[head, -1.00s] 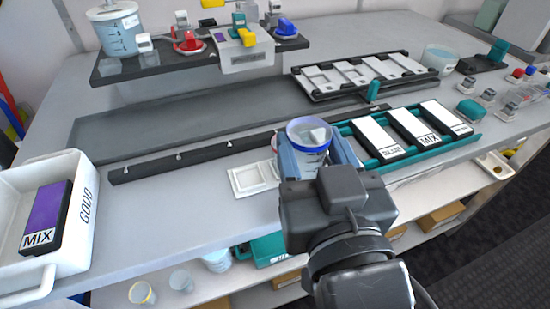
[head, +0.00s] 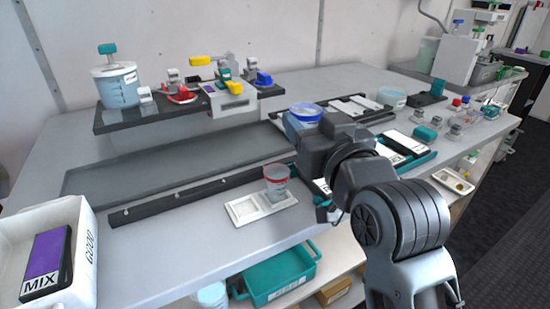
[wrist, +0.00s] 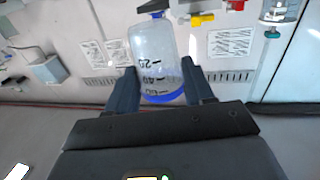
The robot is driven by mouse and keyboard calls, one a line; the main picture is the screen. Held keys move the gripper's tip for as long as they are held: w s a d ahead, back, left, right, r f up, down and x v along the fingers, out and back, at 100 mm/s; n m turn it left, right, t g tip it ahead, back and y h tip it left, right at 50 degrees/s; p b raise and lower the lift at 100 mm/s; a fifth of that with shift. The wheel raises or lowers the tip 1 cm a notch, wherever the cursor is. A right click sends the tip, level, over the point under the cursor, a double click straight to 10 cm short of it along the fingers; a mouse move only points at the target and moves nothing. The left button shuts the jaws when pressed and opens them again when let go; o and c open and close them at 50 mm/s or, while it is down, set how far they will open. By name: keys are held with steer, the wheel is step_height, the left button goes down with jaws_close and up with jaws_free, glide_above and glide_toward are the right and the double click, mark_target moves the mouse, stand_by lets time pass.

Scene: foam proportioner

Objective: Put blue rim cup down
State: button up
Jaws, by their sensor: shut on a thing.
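The blue rim cup (head: 306,111), clear with dark markings, is held in the air by my gripper (head: 293,124), near the black rack at the back of the bench. In the wrist view, the cup (wrist: 155,58) sits between the two fingers of my gripper (wrist: 158,85), its blue rim toward the palm. The fingers are shut on its sides. My wrist hides part of the cup in the head view. A red-rimmed cup (head: 276,180) stands in the right part of a white two-place holder (head: 243,212) at the bench's front; its left place is empty.
A dark rail (head: 190,192) and a grey strip cross the bench. A raised black shelf (head: 180,112) holds a beaker and coloured valves. A white GOOD bin (head: 75,215) stands at left. Teal-framed cards lie partly behind my arm.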

steer(key=w+a+f, duration=0.1)
steer(key=a+f, duration=0.3)
steer(key=f, duration=0.3)
steer(key=shift+w+a, duration=0.4)
steer(key=shift+f, duration=0.7)
steer(key=o, duration=1)
steer(key=shift+r, duration=0.15)
